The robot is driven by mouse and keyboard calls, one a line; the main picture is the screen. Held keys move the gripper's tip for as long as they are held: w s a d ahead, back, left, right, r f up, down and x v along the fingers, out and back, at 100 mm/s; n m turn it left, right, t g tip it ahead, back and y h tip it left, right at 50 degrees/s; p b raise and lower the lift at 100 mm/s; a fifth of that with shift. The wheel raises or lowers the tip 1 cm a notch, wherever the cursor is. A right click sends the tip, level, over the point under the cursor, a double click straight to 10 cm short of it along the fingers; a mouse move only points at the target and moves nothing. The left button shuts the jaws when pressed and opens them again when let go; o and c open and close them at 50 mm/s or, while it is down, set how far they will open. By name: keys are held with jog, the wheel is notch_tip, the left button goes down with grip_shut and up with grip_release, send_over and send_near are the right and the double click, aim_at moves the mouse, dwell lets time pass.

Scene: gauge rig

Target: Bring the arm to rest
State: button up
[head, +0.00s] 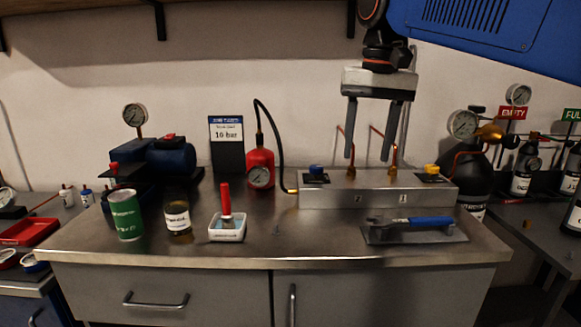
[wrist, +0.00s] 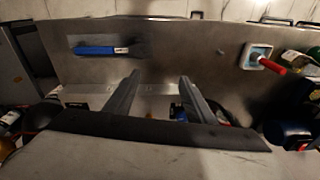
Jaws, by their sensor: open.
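My gripper (head: 376,160) hangs from the arm at the top right of centre in the head view, fingers pointing down. Its two fingers are apart with nothing between them. In the wrist view the fingers (wrist: 157,88) also stand apart and empty. The blue-handled wrench (head: 425,223) lies on a grey plate in front of the block, apart from my gripper; it also shows in the wrist view (wrist: 97,50).
A red gauge bottle (head: 260,168) with a black hose stands left of the block. A white tray with a red-handled brush (head: 226,228), an amber jar (head: 178,219) and a green can (head: 125,215) stand further left. Dark gas cylinders (head: 467,180) are at right. The bench front is clear.

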jog(key=s+d+f+t, duration=0.1)
jog(key=s+d+f, duration=0.3)
jog(key=f, duration=0.6)
jog(key=s+d+f+n+t, duration=0.1)
jog(key=s+d+f, duration=0.4)
jog(key=s+f, duration=0.3)
jog(key=s+d+f+t, duration=0.1)
jog(key=s+d+f, duration=0.3)
jog(key=f, duration=0.9)
jog(key=s, duration=0.3)
jog(key=shift+d+f, duration=0.25)
jog(key=shift+d, duration=0.05)
jog(key=shift+s, duration=0.1)
